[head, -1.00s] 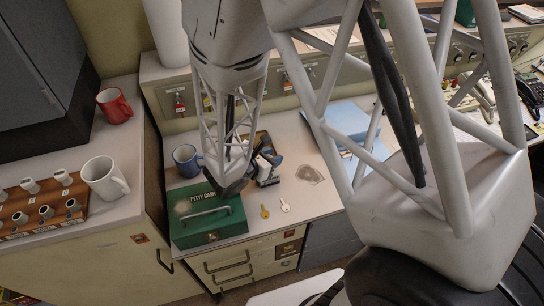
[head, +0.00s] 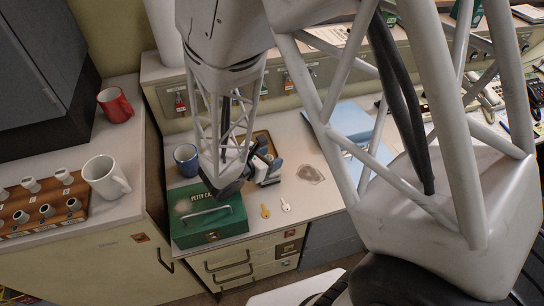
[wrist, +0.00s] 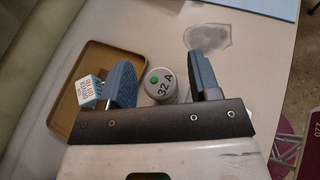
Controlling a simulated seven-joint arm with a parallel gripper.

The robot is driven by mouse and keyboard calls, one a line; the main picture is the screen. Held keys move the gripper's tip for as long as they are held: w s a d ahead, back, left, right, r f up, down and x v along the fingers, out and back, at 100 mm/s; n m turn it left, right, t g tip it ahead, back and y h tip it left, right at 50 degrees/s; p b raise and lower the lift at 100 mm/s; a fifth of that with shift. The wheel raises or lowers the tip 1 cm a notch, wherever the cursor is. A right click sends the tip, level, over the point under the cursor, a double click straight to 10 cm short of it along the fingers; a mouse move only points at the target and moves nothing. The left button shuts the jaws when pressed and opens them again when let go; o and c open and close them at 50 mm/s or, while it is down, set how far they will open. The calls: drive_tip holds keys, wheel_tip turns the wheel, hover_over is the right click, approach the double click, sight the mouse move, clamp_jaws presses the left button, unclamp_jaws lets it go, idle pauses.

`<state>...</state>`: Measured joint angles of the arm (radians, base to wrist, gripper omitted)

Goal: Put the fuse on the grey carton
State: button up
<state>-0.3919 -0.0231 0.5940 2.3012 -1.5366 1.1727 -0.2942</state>
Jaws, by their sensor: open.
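The fuse (wrist: 162,88) is a pale cylinder with a green dot and "32 A" on its end, seen in the wrist view. It stands between the two blue fingers of my gripper (wrist: 162,68), with a narrow gap on each side. The jaws are open. In the head view my gripper (head: 266,164) is low over the desk, just right of the green cash box; the arm and jaws mostly hide the fuse there. A small white box with red and blue print (wrist: 88,91) is beside the left finger, at a tan tray. I cannot make out a grey carton.
The tan tray (wrist: 72,122) lies left of the fuse. A fuse rack (head: 38,216) stands on the left counter.

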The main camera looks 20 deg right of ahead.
drive_tip(key=v, duration=1)
drive_tip(key=shift+a+r, duration=0.2)
drive_tip(key=shift+a, duration=0.05)
drive_tip(key=shift+s, duration=0.1)
idle(0.6)
drive_tip(key=s+d+r+m+g+y, duration=0.1)
drive_tip(key=s+d+r+m+y, duration=0.2)
drive_tip(key=r+m, duration=0.4)
drive_tip(key=s+d+r+m+g+y, duration=0.1)
drive_tip(key=s+d+r+m+y, duration=0.3)
drive_tip(key=r+m, duration=0.4)
drive_tip(key=s+d+r+m+g+y, duration=0.1)
drive_tip(key=s+d+r+m+y, duration=0.3)
drive_tip(key=r+m, duration=0.4)
drive_tip(key=shift+s+r+m+y, duration=0.25)
drive_tip(key=shift+s+y, duration=0.25)
drive_tip(key=shift+s, duration=0.65)
